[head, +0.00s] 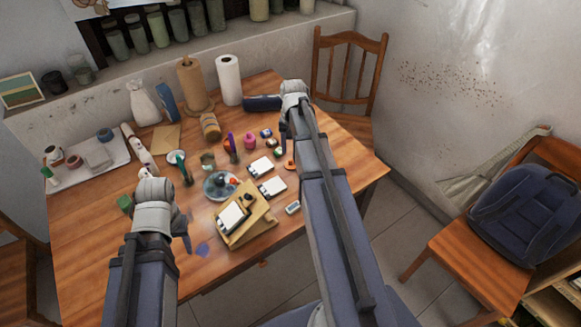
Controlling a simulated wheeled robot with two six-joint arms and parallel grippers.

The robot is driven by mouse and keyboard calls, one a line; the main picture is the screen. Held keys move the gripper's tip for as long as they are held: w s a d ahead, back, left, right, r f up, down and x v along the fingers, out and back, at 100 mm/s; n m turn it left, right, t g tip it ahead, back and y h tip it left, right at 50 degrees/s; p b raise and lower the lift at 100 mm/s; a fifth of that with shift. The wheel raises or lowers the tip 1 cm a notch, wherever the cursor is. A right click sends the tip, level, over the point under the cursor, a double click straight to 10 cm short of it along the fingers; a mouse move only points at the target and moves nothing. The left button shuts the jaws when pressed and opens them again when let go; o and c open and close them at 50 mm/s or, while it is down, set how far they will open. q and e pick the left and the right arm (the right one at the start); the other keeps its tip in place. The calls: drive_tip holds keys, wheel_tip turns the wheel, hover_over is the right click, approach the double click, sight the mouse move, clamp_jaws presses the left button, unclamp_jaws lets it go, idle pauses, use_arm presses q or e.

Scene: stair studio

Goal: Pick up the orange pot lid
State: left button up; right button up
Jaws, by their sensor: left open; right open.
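Several small orange items show on the wooden table: one (290,165) at the edge of my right forearm, one (227,143) beside a purple upright item, and one (233,181) on a round blue-grey dish. They are too small to tell which is the orange pot lid. My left gripper (186,232) is open over the table's front left part, left of the wooden easel. My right gripper (284,128) is open over the table's back right part, apart from the orange items. Its own arm partly hides its fingers.
The wooden table (90,235) is cluttered in the middle; its front left is mostly bare. A chair (345,80) is behind; another holds a blue backpack (530,215).

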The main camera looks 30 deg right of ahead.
sight(291, 160)
use_arm(q)
drive_tip(key=shift+f+b, duration=2.65)
use_arm(e)
drive_tip(key=shift+w+a+f, duration=0.1)
drive_tip(key=shift+w+f, duration=0.05)
drive_tip(key=shift+f, duration=1.2)
drive_tip(key=shift+w+a+f, duration=0.1)
drive_tip(key=shift+w+f, duration=0.05)
drive_tip(key=shift+f, duration=1.15)
drive_tip(key=shift+r, duration=0.1)
use_arm(q)
drive_tip(key=shift+r, duration=0.1)
use_arm(e)
drive_tip(key=shift+c, duration=0.4)
clamp_jaws()
